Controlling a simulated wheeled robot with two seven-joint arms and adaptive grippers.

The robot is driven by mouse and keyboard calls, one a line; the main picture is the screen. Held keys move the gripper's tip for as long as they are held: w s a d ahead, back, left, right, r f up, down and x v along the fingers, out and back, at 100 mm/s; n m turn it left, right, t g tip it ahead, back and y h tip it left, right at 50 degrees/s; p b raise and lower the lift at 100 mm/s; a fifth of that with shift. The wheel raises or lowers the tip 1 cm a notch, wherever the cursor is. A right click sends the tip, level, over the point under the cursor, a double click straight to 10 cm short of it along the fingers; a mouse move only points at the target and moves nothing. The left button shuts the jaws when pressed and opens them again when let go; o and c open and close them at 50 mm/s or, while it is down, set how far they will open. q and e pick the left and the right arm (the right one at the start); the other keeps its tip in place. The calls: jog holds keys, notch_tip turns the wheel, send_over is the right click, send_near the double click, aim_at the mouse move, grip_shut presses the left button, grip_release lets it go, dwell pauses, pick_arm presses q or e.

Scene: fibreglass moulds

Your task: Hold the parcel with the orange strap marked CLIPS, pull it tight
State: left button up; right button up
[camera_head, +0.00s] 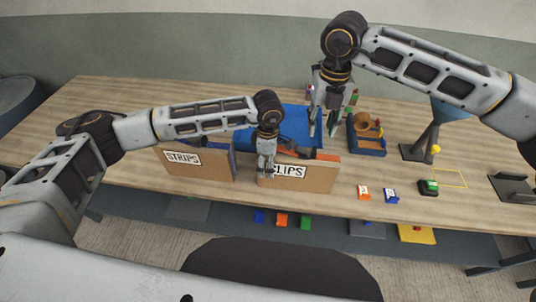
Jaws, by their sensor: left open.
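The cardboard parcel marked CLIPS (318,179) stands near the table's front edge, with orange showing along its top behind the front panel. My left gripper (266,168) is open at the left end of this parcel and covers part of its label. Whether its fingers touch the cardboard I cannot tell. My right gripper (322,128) points down behind the parcel, over the blue surface, with its fingers apart and nothing visible between them.
A blue tray or mat (297,118) lies behind. A blue holder (368,147) and a dark stand (420,147) are right of it. Small orange (364,192) and blue (391,196) blocks lie front right. The table's far left is clear.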

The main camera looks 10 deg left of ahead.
pick_arm(q)
jog(key=shift+f, duration=0.4)
